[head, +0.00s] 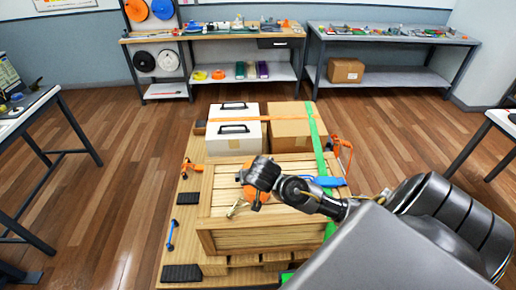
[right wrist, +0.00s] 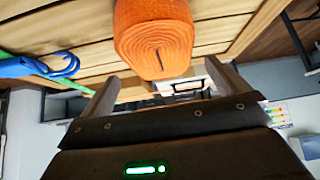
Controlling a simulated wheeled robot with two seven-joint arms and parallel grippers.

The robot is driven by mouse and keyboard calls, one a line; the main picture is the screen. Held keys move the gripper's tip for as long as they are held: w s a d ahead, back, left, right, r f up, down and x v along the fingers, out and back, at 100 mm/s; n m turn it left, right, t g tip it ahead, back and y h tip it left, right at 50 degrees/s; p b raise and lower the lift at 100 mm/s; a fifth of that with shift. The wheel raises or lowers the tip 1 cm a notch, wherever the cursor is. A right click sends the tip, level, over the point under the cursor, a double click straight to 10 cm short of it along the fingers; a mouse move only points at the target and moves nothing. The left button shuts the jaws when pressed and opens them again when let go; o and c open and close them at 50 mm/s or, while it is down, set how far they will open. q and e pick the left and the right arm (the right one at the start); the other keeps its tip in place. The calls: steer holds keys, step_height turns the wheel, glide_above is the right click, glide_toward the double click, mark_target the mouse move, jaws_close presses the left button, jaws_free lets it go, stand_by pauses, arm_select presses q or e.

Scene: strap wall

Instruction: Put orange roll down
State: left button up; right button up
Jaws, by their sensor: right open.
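The orange roll (right wrist: 155,35) is a wound strap with its spiral end toward the camera in the right wrist view. It lies against the wooden crate's planks (right wrist: 60,28), just beyond and between the spread fingertips of my right gripper (right wrist: 163,76). In the head view the orange roll (head: 251,193) is partly hidden under my right gripper (head: 255,188), over the top of the wooden crate (head: 290,236). The right gripper is open, and a gap shows between its fingers and the roll. My left gripper is not in view.
A brass-coloured metal piece (head: 237,208) and a blue-handled item (head: 327,182) lie on the crate. A white case (head: 222,146) and a cardboard box (head: 290,133) stand behind it. A green strap (head: 318,140) runs down the right side. Small hardware lies on the pallet's left side.

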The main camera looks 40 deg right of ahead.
steer(key=shift+v, duration=2.3)
